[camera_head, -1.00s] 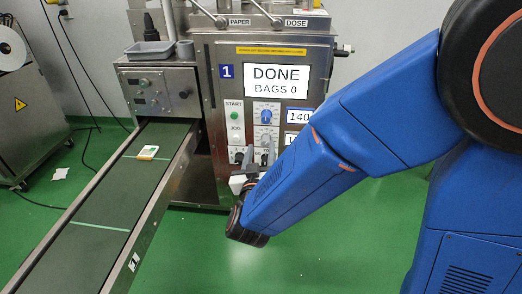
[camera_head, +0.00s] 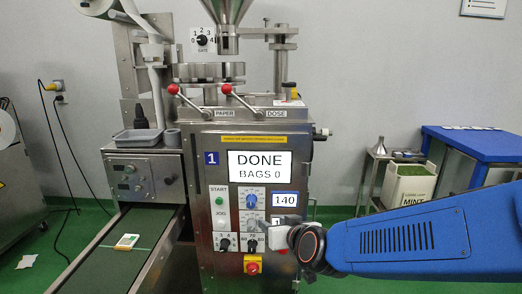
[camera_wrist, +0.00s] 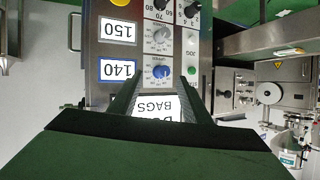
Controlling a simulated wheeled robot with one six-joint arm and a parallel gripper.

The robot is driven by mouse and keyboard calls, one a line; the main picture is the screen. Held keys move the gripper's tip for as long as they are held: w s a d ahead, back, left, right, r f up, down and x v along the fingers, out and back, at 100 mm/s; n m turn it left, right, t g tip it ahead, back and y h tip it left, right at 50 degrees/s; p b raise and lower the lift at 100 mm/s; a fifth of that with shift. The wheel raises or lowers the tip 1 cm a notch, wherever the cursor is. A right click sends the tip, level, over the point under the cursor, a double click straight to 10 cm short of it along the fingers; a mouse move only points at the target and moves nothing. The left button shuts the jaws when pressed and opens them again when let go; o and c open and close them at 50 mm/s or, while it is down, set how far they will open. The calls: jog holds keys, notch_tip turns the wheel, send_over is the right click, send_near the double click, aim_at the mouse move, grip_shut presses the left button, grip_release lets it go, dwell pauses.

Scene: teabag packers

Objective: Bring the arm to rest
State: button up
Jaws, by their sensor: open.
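My gripper (camera_wrist: 157,92) is open and empty in the wrist view, its two dark fingers apart in front of the machine's panel, which appears upside down. In the head view my arm reaches in from the right edge, nearly level. The machine's screen (camera_head: 260,171) reads DONE, BAGS 0. Whether the fingers touch the panel cannot be told.
A conveyor (camera_head: 110,268) with a small packet (camera_head: 127,241) on it runs at the left. A red-yellow knob (camera_head: 252,264) sits low on the panel. A blue table (camera_head: 475,148) and a mint bin (camera_head: 410,184) stand at the right rear.

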jog(key=s+d+f+m+g+h, duration=0.2)
jog(key=s+d+g+h, duration=0.2)
jog(key=s+d, duration=2)
jog(key=d+g, duration=0.1)
jog(key=g, duration=0.2)
jog(key=shift+s+m+g+h, duration=0.25)
jog(key=shift+m+g+h, duration=0.05)
jog(key=shift+m+h, duration=0.1)
